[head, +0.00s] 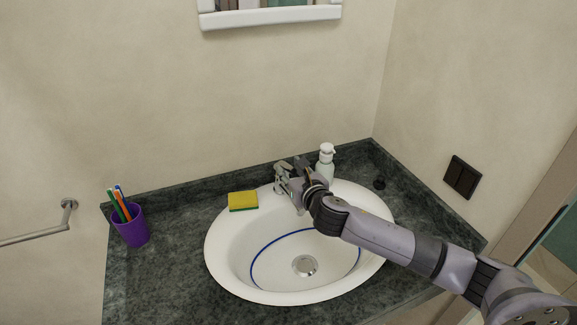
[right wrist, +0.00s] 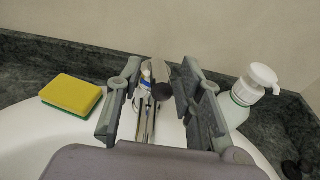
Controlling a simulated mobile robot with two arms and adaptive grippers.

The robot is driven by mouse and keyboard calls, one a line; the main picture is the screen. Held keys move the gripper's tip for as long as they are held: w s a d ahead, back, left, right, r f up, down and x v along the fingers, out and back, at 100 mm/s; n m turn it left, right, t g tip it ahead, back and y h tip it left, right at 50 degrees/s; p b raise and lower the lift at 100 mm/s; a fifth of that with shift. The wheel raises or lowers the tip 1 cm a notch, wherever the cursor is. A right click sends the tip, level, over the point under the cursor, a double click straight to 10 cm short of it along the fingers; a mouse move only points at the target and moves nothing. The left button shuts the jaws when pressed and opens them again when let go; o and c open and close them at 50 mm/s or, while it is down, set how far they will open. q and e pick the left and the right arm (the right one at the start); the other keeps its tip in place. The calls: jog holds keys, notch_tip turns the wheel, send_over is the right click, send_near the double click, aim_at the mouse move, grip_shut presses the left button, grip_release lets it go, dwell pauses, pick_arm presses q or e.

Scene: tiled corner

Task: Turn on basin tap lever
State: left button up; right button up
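The chrome basin tap (head: 281,181) stands at the back rim of the white basin (head: 225,255). My right gripper (head: 294,166) is at the tap, reaching in from the right, and partly hides it. In the right wrist view my right gripper (right wrist: 160,80) has its two fingers spread apart. The tap (right wrist: 147,118) shows between them, with a gap on each side; a dark round part sits near its top. I cannot tell the lever's exact position. No water is seen in the basin. My left gripper is not in view.
A yellow and green sponge (head: 243,201) lies left of the tap. A white pump bottle (head: 326,162) stands close on the right. A purple cup (head: 132,228) with several brushes stands on the dark counter (head: 170,270) at the left. Walls meet behind the counter.

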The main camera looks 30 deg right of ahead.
jog(key=shift+f, duration=0.1)
jog(key=shift+s+r+p, duration=0.2)
jog(key=shift+s+p, duration=0.2)
jog(key=shift+s, duration=0.15)
jog(key=s, duration=0.2)
jog(key=s+p, duration=0.1)
jog(key=s, duration=0.1)
jog(key=s+r+p, duration=0.1)
jog(key=s, duration=0.1)
jog(key=shift+a, duration=0.15)
jog(key=shift+s+r, duration=0.15)
jog(key=shift+s, duration=0.3)
